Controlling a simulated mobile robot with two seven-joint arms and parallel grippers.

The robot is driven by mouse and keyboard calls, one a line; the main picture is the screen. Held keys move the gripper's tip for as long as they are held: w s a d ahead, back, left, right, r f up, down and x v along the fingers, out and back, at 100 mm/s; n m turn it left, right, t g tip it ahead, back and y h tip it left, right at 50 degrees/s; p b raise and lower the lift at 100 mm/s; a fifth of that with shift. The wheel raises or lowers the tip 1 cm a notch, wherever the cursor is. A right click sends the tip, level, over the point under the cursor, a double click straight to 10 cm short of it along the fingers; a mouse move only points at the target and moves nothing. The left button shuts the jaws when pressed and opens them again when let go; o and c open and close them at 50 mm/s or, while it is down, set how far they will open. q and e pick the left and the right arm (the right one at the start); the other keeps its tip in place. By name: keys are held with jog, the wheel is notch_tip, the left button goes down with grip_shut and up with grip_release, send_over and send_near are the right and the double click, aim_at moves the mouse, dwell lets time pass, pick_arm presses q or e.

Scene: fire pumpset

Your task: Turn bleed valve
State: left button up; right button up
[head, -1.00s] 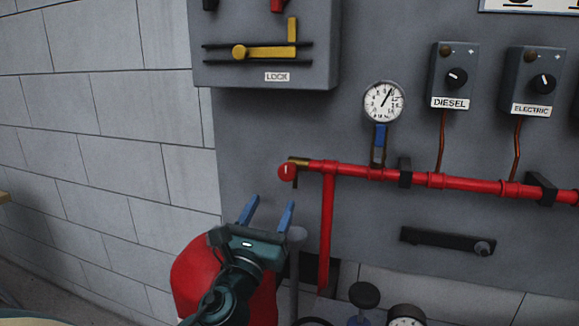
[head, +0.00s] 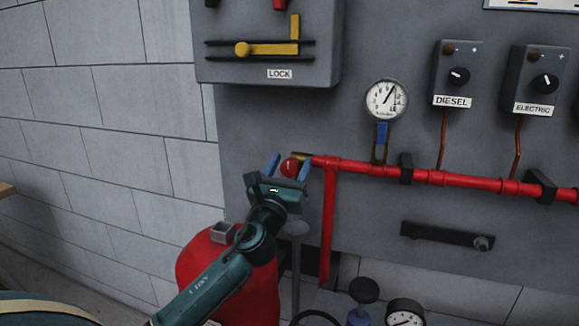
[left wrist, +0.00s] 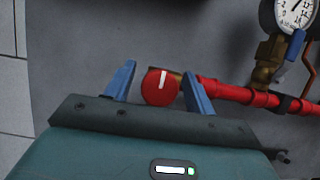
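The bleed valve appears to be the round red knob (head: 291,167) with a white mark, at the left end of the red pipe. In the left wrist view the knob (left wrist: 160,87) shows between the two blue fingers, its white mark pointing nearly straight up. My left gripper (head: 288,168) is open, one finger on each side of the knob. A gap shows between the left finger and the knob; the right finger is closer to it. I cannot tell whether it touches. In the left wrist view the open gripper (left wrist: 160,85) also shows. My right gripper is not in view.
The red pipe (head: 450,179) runs right along the grey panel. A pressure gauge (head: 386,100) with a blue-handled valve (head: 382,133) stands above it. A grey box with a yellow lever (head: 270,50) hangs above. A red tank (head: 225,265) stands below my left arm.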

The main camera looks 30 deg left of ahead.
pick_arm(q)
jog(key=c, duration=0.9)
